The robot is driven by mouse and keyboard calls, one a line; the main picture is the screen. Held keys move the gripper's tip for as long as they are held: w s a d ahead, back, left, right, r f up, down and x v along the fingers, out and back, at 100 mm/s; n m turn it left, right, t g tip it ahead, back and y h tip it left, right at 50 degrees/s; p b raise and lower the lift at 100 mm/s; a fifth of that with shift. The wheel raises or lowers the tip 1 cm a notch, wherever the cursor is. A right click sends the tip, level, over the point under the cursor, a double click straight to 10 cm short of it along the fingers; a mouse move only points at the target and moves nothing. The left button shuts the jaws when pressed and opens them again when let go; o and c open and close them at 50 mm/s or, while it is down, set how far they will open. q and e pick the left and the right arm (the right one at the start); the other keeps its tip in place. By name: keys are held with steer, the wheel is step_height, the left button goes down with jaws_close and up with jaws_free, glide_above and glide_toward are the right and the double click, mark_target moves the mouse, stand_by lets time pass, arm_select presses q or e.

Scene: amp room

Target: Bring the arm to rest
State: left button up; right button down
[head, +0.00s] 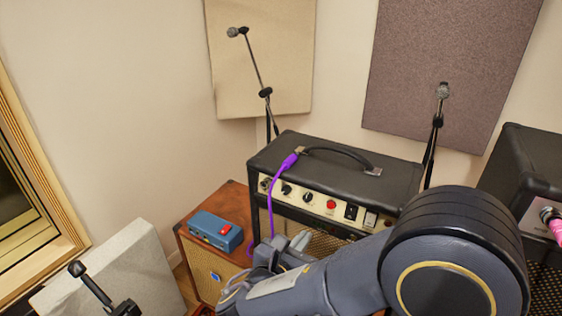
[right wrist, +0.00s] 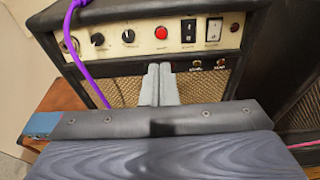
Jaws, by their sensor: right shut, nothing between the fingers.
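My right arm comes in from the lower right of the head view, in front of the black amp (head: 400,186). My right gripper (right wrist: 160,70) is shut and empty in the right wrist view. Its fingertips are together in front of the amp's lower panel edge and grille. In the head view the right gripper (head: 298,243) is partly hidden by its own arm. My left gripper is not in view.
A purple cable (head: 271,205) hangs at the amp's left. A blue box (head: 216,231) with a red switch sits on a wooden cabinet (head: 204,272). Microphone stands (head: 258,75) rise behind. Another black amp (head: 525,160) with a pink plug (head: 553,220) stands at right.

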steer(key=s+d+f+m+g+y, duration=0.1)
steer(key=s+d+f+m+g, duration=0.1)
steer(key=s+d+m+g, duration=0.45)
steer(key=s+d+f+m+g+y, duration=0.2)
steer(key=s+d+f+m+g, duration=0.15)
steer(key=d+m, duration=0.45)
steer(key=s+a+r+m+t+y, duration=0.2)
steer(key=s+m+y, duration=0.7)
steer(key=m, duration=0.7)
steer(key=shift+s+r+t+y, duration=0.3)
steer(key=shift+s+r, duration=0.25)
steer(key=shift+s, duration=0.2)
